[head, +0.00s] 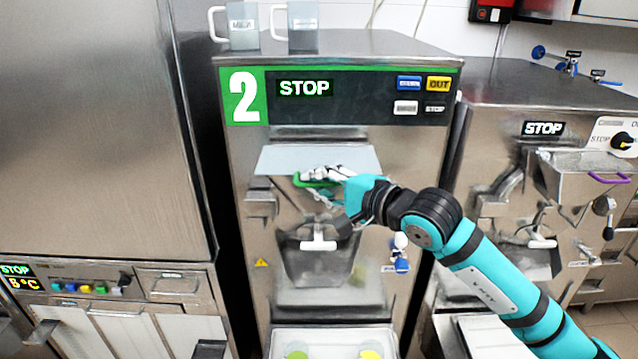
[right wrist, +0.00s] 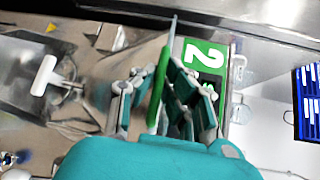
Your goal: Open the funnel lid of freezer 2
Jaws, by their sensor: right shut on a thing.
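Freezer 2 (head: 235,190) stands in the middle of the head view, with a green number label. Its funnel lid (head: 275,160) is a pale flat plate below the control panel, and its green handle (head: 306,182) runs along the front edge. In the right wrist view the green handle (right wrist: 159,80) and the lid (right wrist: 171,38) show nearly edge-on. My right gripper (head: 328,175) is shut on the green handle, with its fingers on both sides in the wrist view (right wrist: 158,105). The lid looks roughly level; how far it stands open I cannot tell. My left gripper is out of view.
Below the lid is a dispensing door with a white T-shaped handle (head: 318,240). Two clear jugs (head: 244,28) stand on top of freezer 2. Another freezer (head: 540,100) stands close on the right, and a tall steel cabinet (head: 90,120) on the left.

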